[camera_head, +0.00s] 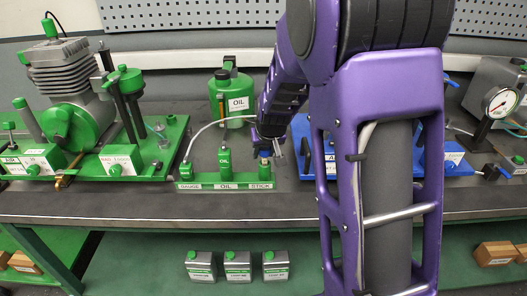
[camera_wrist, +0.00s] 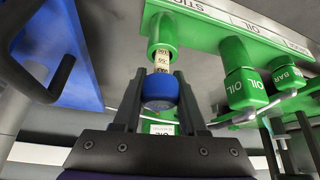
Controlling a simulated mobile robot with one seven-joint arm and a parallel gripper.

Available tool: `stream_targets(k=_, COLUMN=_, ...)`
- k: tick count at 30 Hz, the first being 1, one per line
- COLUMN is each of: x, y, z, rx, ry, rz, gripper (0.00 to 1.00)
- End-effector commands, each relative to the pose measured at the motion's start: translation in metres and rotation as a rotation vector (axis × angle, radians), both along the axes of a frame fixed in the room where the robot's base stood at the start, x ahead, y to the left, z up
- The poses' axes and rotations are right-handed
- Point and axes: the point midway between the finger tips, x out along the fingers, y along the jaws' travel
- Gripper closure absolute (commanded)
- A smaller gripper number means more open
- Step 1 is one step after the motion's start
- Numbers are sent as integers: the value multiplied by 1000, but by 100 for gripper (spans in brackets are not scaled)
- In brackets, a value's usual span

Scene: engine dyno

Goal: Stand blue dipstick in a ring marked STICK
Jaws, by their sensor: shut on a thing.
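The blue dipstick shows in the wrist view as a round blue knob (camera_wrist: 160,90) with a short pale, marked strip above it. My gripper (camera_wrist: 160,84) is shut on the knob, one dark finger on each side. The strip runs into the mouth of a green ring (camera_wrist: 162,30) beside the STICK label, so its far end is hidden. In the head view the STICK ring (camera_head: 265,172) stands at the right end of a green rack (camera_head: 228,178), and my gripper (camera_head: 275,146) is right at its top. The dipstick is hard to make out there.
Beside the STICK ring stand a green OIL bottle (camera_head: 225,163) and a gauge holder (camera_head: 187,171) with a pale hose. A larger OIL can (camera_head: 232,95) stands behind. A blue tray (camera_head: 312,150) lies close on the right. A green engine stand (camera_head: 120,160) is at left.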

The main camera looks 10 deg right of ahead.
Motion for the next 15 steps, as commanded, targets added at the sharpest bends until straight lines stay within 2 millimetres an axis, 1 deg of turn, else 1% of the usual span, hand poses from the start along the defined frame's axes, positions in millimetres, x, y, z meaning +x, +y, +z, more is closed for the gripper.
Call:
stream_targets(k=10, x=0, y=0, z=0, rx=0, ry=0, rz=0, gripper=100)
stream_targets(k=15, x=0, y=0, z=-4, rx=0, ry=1, rz=0, gripper=100)
